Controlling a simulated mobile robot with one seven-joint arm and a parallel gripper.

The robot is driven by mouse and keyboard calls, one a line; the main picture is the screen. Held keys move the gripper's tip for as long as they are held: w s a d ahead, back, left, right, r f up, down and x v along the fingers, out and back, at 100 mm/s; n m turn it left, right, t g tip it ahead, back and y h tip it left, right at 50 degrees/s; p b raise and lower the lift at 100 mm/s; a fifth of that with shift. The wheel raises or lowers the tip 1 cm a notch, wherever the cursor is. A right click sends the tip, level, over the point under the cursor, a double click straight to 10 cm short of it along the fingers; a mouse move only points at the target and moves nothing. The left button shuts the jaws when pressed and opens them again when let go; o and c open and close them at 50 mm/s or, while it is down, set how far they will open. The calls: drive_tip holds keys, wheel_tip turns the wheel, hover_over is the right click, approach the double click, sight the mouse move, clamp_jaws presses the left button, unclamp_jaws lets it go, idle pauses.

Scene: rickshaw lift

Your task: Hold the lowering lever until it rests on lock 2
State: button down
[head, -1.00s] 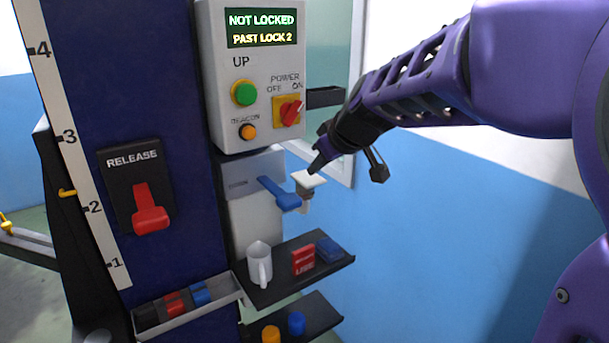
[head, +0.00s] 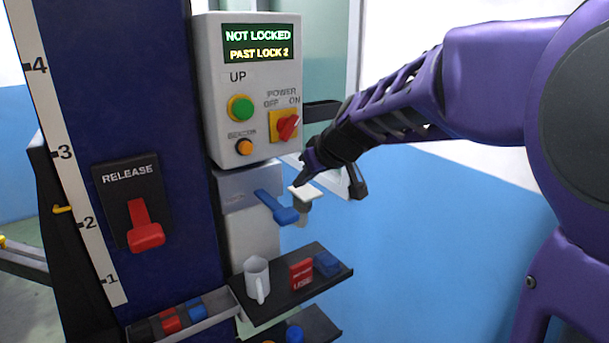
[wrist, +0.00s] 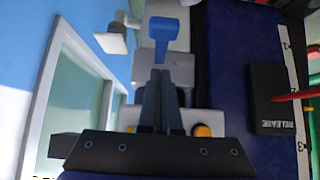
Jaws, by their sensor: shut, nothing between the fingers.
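The blue lever (head: 275,206) sticks out from a grey panel under the control box and slants down to the right; its label is unreadable. It also shows ahead of my fingertips in the wrist view (wrist: 162,30). My gripper (head: 306,172) is shut and empty, just above and behind a white-topped knob (head: 305,193) right of the lever. In the wrist view the closed fingers (wrist: 161,75) show no clear contact with the lever. The display (head: 257,45) reads "NOT LOCKED" and "PAST LOCK 2". A yellow pointer (head: 62,209) sits near mark 2 of the scale (head: 72,165).
The control box (head: 213,90) has a green UP button (head: 240,108), an orange beacon button (head: 244,147) and a red power switch (head: 287,126). A red release lever (head: 145,235) is at left. A shelf (head: 270,310) below holds a white mug (head: 256,279) and small boxes.

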sight(286, 210)
drive_tip(key=w+f, duration=0.1)
drive_tip(key=f, duration=0.1)
drive_tip(key=w+a+f, duration=0.1)
drive_tip(key=f, duration=0.2)
drive_tip(key=w+a+f, duration=0.1)
drive_tip(key=f, duration=0.1)
drive_tip(key=shift+w+a+f, duration=0.2)
drive_tip(key=shift+w+f, duration=0.1)
drive_tip(key=shift+f, duration=0.35)
